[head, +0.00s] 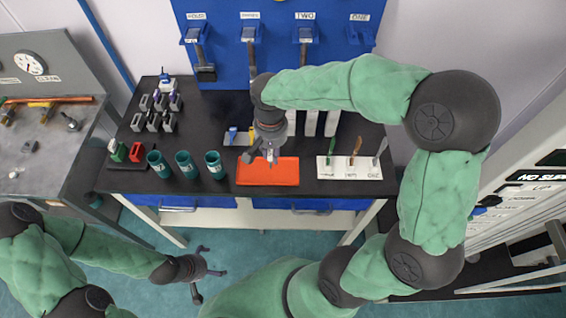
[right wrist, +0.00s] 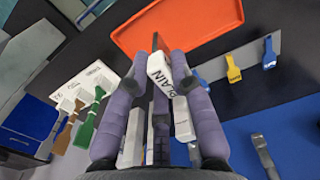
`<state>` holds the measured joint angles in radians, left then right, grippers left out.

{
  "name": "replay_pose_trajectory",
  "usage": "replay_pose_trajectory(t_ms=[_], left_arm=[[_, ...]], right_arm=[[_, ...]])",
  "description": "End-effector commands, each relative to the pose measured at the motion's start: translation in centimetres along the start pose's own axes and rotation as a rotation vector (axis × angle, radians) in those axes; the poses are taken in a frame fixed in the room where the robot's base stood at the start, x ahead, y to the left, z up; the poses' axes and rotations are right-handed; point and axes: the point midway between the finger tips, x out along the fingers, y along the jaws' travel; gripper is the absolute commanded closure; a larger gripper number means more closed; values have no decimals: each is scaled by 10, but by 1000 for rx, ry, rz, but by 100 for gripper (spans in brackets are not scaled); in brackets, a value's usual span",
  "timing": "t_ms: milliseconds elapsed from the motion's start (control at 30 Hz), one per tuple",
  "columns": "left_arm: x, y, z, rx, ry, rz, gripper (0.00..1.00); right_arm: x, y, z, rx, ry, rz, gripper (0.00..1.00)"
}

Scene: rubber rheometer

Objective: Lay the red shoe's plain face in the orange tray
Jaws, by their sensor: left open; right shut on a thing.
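My right gripper (head: 268,153) is over the orange tray (head: 286,180), low above its back part. In the right wrist view, my right gripper (right wrist: 159,62) is shut on a white piece marked PLAIN (right wrist: 160,68), held between its fingers. The orange tray (right wrist: 185,22) lies ahead of the fingertips there and shows empty. Whether the piece touches the tray I cannot tell. A red block (head: 136,152), perhaps the red shoe, stands beside a green one (head: 118,151) at the table's left. My left gripper (head: 197,277) is open and empty, low in front of the table.
Several teal cups (head: 185,164) stand left of the tray. A white holder (head: 346,172) with green, brown and grey tools stands to its right. Blue and yellow tools (head: 234,135) lie behind it. A blue board (head: 277,60) with hanging tools rises at the back.

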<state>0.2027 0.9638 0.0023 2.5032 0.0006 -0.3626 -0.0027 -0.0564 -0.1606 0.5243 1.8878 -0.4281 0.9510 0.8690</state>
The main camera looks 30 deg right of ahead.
Motion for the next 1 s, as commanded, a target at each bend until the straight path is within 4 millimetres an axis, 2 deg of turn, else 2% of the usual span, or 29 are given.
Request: replay_pose_trajectory(t_ms=[33,200,467,700,1000], left_arm=[[5,-2,0,0,0,0,0],[11,-4,0,0,0,0,0],[14,-5,0,0,0,0,0],[24,-8,-1,0,0,0,0],[24,-8,-1,0,0,0,0]], right_arm=[[13,7,-3,3,-3,3,100],[32,21,-13,1,-2,1,100],[43,30,-18,0,-1,1,100],[75,32,-19,-2,-3,3,100],[77,32,-20,-2,-1,0,100]])
